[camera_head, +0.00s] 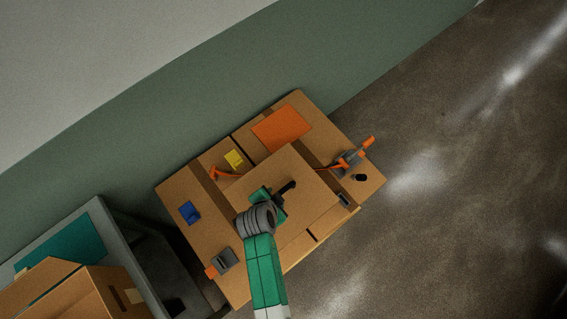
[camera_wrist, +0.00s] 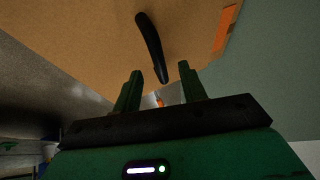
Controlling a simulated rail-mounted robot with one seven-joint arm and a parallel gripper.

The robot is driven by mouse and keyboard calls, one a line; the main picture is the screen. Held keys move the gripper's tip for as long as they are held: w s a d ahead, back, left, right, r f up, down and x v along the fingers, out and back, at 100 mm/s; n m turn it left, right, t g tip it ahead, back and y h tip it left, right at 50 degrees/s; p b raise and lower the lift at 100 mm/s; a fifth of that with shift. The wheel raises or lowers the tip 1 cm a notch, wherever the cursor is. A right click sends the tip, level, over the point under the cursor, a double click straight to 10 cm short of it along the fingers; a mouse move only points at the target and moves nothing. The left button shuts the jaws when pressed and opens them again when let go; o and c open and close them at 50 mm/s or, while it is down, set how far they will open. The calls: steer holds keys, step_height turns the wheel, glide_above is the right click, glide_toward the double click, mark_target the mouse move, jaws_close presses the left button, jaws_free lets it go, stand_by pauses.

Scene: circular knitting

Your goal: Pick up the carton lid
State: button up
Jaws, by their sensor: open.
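The carton lid (camera_head: 304,172) appears as a flat tan square panel lying over the middle of the wooden worktop. A black, slightly curved handle (camera_head: 287,187) stands on it. In the wrist view the tan lid surface (camera_wrist: 85,35) fills the upper part, with the black handle (camera_wrist: 150,45) just beyond the fingertips. My green gripper (camera_head: 270,197) is over the lid beside the handle; its two fingers (camera_wrist: 160,72) are spread apart with nothing between them. The arm hides part of the lid in the head view.
An open carton (camera_head: 75,295) stands at lower left. The wall lies behind; the floor at right is clear.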

mark_target(280, 192)
steer(key=x, duration=0.4)
steer(key=d+x, duration=0.1)
steer(key=x, duration=0.1)
steer(key=shift+w+r+b, duration=0.15)
steer(key=shift+r+b, duration=0.05)
steer(key=shift+b, duration=0.15)
steer(key=shift+w+f, duration=0.1)
steer(key=shift+f, duration=0.1)
steer(key=shift+f, duration=0.15)
jaws_close()
